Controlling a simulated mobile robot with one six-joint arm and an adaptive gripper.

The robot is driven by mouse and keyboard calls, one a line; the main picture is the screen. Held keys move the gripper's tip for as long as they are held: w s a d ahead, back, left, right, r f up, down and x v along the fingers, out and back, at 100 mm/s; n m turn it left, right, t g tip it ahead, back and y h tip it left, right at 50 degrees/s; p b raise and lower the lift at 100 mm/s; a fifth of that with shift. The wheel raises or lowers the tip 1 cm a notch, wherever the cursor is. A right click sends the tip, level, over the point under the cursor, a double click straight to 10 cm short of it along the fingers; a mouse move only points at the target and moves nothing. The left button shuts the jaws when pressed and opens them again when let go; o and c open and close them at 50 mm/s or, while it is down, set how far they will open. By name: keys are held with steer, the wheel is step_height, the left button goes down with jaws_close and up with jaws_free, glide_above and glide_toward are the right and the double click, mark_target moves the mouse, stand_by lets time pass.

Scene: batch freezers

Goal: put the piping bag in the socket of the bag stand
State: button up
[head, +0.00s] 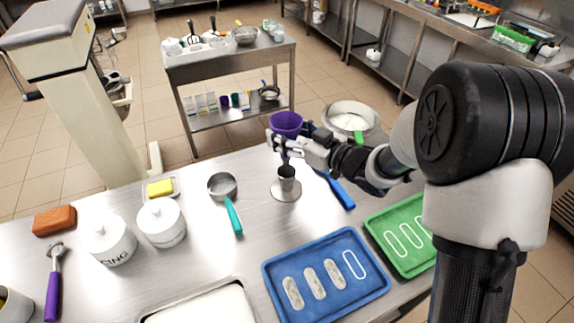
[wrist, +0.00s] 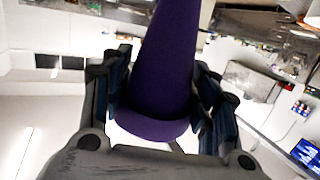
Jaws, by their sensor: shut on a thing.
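The purple piping bag (head: 286,122) is in my gripper (head: 282,143), wide end up in the head view. In the wrist view, the bag (wrist: 165,70) shows as a purple cone between the two fingers of my gripper (wrist: 163,85), which are shut on it. The bag stand (head: 286,194) is a small metal cup on a round base on the steel table. My gripper is above the stand, and the bag's dark lower part points down toward the socket. I cannot tell whether its tip is inside the socket. The fingers hide part of the bag.
A teal-handled sieve (head: 222,187) lies left of the stand. A blue-handled tool (head: 341,192) lies to its right, near a bowl of white stuff (head: 352,120). A blue tray (head: 325,300) and a green tray (head: 383,225) lie in front. White jars (head: 161,224) stand left.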

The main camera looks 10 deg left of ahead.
mark_target(289, 158)
step_height(289, 158, down, 9)
steer(key=shift+r+b, duration=0.15)
steer(key=shift+b, duration=1.05)
steer(key=shift+f+b, duration=0.3)
steer(key=shift+f, duration=0.05)
steer(key=o, duration=1)
steer(key=shift+o, duration=0.2)
steer(key=shift+r, duration=0.1)
steer(key=shift+r, duration=0.2)
steer(key=shift+s+d+r+p, duration=0.15)
steer(key=shift+d+p, duration=0.15)
steer(key=shift+p, duration=0.15)
steer(key=p+v, duration=0.2)
steer(key=v, duration=0.9)
steer(key=shift+d, duration=0.15)
